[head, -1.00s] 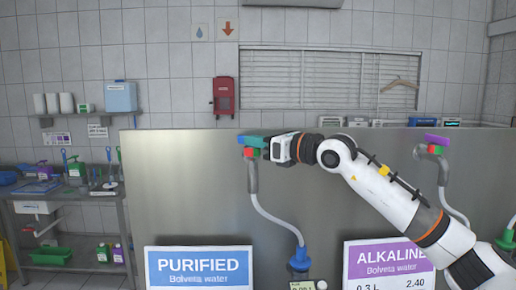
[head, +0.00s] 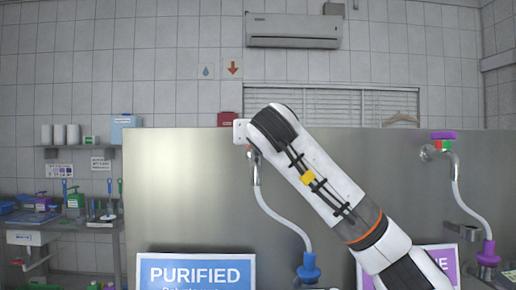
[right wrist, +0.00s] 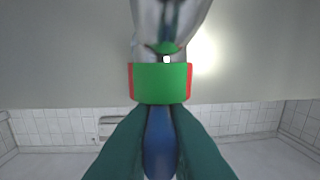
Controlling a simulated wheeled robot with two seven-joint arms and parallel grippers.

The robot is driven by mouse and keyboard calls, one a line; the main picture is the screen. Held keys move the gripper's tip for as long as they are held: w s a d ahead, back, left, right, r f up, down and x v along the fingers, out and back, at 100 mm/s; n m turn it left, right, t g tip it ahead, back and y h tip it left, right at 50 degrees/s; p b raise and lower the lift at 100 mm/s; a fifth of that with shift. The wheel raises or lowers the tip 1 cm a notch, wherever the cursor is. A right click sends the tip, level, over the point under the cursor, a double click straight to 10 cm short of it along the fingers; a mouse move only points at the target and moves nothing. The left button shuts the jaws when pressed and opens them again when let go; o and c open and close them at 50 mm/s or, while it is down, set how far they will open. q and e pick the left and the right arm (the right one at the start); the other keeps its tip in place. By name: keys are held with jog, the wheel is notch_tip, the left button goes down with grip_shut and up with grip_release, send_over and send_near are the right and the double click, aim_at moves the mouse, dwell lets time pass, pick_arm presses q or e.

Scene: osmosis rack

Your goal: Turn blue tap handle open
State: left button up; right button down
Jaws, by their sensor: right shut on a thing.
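The blue tap handle (right wrist: 161,140) shows in the right wrist view, between the teal fingers of my right gripper (right wrist: 160,116), which is shut on it. Beyond the fingertips is the tap's green and red collar (right wrist: 160,84), joined to the chrome tap body (right wrist: 170,25). In the head view my right arm covers the handle and the fingers. Only the tap's lower spout (head: 256,168) shows there, with a pale hose running down to a blue fitting (head: 309,268). The handle's exact angle cannot be told from the head view. My left gripper is not in view.
A steel panel (head: 185,190) spans the scene behind the taps. A second tap with a purple handle (head: 443,134) is at the right. A blue PURIFIED sign (head: 195,272) stands below, and a purple sign (head: 444,262) is partly behind my arm. A cluttered side table is at the left.

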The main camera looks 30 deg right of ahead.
jog(key=shift+f+m+g+h+b, duration=0.1)
jog(key=shift+m+g+h+b, duration=0.2)
jog(key=shift+m+h+b, duration=0.3)
jog(key=shift+h, duration=0.3)
jog(key=c, duration=1.5)
grip_release()
jog(key=shift+o, duration=0.2)
